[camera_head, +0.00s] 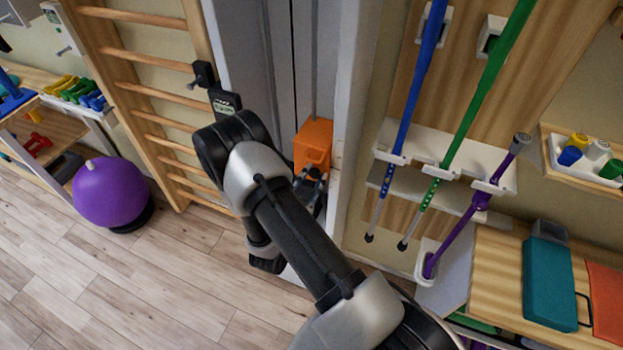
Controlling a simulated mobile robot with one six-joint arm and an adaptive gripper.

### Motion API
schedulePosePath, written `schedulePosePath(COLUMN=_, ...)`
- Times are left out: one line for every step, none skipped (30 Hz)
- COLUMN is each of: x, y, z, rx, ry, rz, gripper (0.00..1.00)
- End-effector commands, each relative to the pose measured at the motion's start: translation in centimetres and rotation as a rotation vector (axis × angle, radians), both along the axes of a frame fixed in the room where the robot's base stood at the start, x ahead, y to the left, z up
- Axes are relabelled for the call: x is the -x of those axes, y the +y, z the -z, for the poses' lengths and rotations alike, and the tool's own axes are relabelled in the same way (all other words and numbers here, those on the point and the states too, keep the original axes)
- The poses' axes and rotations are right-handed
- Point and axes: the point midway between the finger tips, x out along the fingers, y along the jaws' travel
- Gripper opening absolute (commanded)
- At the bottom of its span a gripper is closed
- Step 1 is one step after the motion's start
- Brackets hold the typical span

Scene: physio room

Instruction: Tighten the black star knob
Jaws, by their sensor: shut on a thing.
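My gripper (312,183) is at the lower front of an orange block (313,143) on a vertical rod. Its fingers are shut on a small dark part there, which fits the black star knob. The knob's own shape is hidden by the fingers and is too small to make out. The orange block sits upright in front of a grey panel, beside a white post. My arm reaches across the middle of the view from the lower right and covers the area below the block.
Wooden wall bars (150,55) and a purple ball (110,192) are on the left. A blue pole (415,80), a green pole (485,85) and a purple stick (481,200) stand in a rack on the right. A teal case (549,284) lies on a wooden bench. The floor at lower left is clear.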

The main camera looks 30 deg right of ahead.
Motion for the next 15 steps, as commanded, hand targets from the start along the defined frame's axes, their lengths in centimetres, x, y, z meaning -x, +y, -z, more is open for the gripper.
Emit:
schedulePosePath(x=0.00, y=0.01, z=0.01, rx=0.000, ry=0.000, rz=0.000, gripper=0.20)
schedulePosePath(x=0.00, y=0.01, z=0.01, rx=0.000, ry=0.000, rz=0.000, gripper=0.18)
schedulePosePath(x=0.00, y=0.01, z=0.01, rx=0.000, ry=0.000, rz=0.000, gripper=0.16)
schedulePosePath(x=0.00, y=0.01, z=0.01, rx=0.000, ry=0.000, rz=0.000, gripper=0.14)
schedulePosePath(x=0.00, y=0.01, z=0.01, rx=0.000, ry=0.000, rz=0.000, gripper=0.12)
schedulePosePath(x=0.00, y=0.01, z=0.01, rx=0.000, ry=0.000, rz=0.000, gripper=0.09)
schedulePosePath(x=0.00, y=0.01, z=0.01, rx=0.000, ry=0.000, rz=0.000, gripper=0.07)
schedulePosePath(x=0.00, y=0.01, z=0.01, rx=0.000, ry=0.000, rz=0.000, gripper=0.06)
schedulePosePath(x=0.00, y=0.01, z=0.01, rx=0.000, ry=0.000, rz=0.000, gripper=0.06)
schedulePosePath(x=0.01, y=0.00, z=0.01, rx=-0.001, ry=-0.001, rz=0.000, gripper=0.06)
schedulePosePath(x=0.00, y=0.01, z=0.01, rx=-0.001, ry=-0.002, rz=0.000, gripper=0.06)
schedulePosePath(x=0.01, y=0.00, z=0.01, rx=-0.003, ry=-0.004, rz=0.000, gripper=0.06)
schedulePosePath(x=0.01, y=0.00, z=0.01, rx=-0.006, ry=-0.007, rz=0.000, gripper=0.06)
schedulePosePath(x=0.01, y=0.00, z=0.01, rx=-0.008, ry=-0.010, rz=0.000, gripper=0.06)
schedulePosePath(x=0.01, y=0.00, z=0.01, rx=-0.013, ry=-0.017, rz=0.000, gripper=0.06)
